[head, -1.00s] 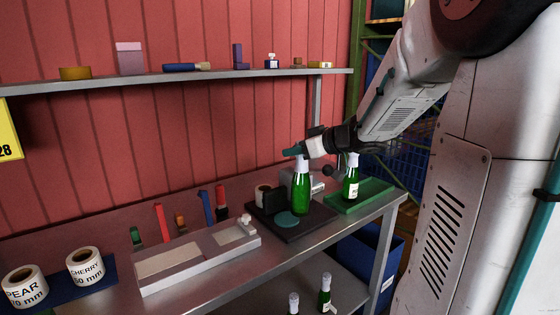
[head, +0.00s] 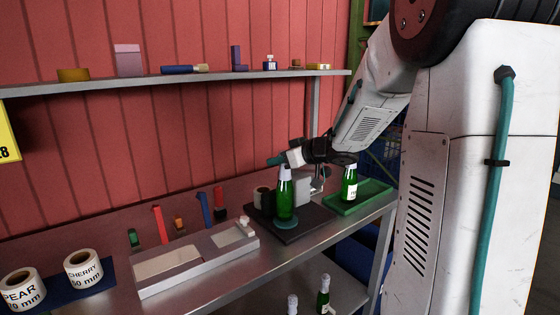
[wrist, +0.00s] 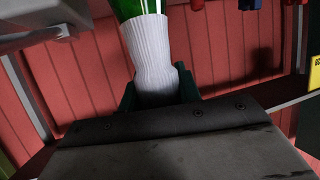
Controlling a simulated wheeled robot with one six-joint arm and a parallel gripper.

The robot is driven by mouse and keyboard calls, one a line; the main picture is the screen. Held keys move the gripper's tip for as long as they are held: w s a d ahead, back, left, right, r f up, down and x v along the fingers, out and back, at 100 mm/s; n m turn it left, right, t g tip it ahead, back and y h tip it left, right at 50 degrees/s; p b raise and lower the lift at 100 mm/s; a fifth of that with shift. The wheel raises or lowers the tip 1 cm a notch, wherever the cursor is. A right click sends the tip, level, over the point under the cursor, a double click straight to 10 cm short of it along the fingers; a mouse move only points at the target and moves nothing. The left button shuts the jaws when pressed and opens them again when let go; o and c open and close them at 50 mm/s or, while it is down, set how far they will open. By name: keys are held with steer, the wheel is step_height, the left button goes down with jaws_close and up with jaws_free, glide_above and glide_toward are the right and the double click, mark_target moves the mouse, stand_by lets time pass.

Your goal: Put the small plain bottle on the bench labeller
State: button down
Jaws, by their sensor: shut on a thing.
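The small plain bottle (head: 285,200) is green with a white foil neck and no label. It stands upright over the teal round pad of the bench labeller (head: 308,227), a black base with a grey upright. I cannot tell whether its bottom touches the pad. My gripper (head: 278,160) is shut on the bottle's white neck. In the wrist view the white neck (wrist: 154,75) sits between the teal fingers, with part of the green body above it.
A labelled green bottle (head: 349,185) stands on a green tray (head: 372,194) to the right. A grey two-panel fixture (head: 195,260) is left of the labeller. Two bottles are on the lower shelf.

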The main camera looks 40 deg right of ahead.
steer(key=shift+f, duration=0.2)
steer(key=c, duration=1)
jaws_free()
steer(key=shift+f, duration=0.1)
